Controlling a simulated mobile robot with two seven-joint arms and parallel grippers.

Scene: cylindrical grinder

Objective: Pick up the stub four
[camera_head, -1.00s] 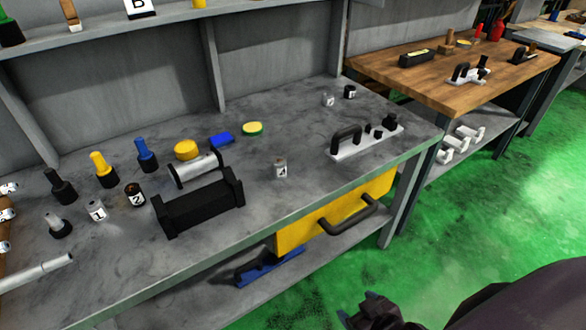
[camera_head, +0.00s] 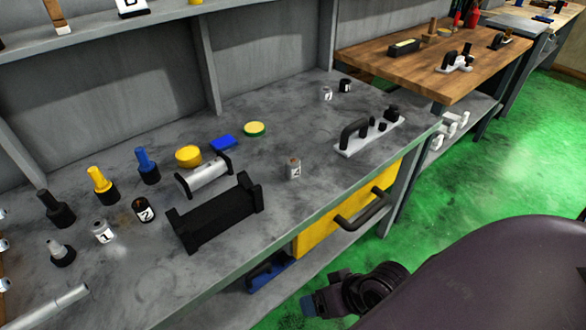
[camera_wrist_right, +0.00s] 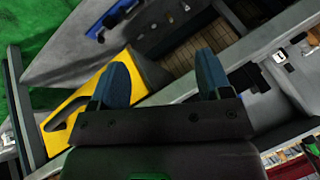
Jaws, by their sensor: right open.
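The stub four is most likely the small grey cylinder with a white label (camera_head: 293,169), standing upright near the front edge of the grey bench; its number is hard to read. My right gripper (camera_head: 308,304) is low in front of the bench, below the benchtop and well apart from the stub. In the right wrist view my right gripper (camera_wrist_right: 163,78) shows two blue fingers spread apart with nothing between them. I cannot make out the stub for certain in that view. My left gripper is not in view.
A black V-shaped holder (camera_head: 218,214) stands left of the stub, and a white plate with a black handle (camera_head: 366,137) lies to its right. A yellow drawer (camera_head: 335,222) with a handle hangs under the bench edge. The benchtop around the stub is clear.

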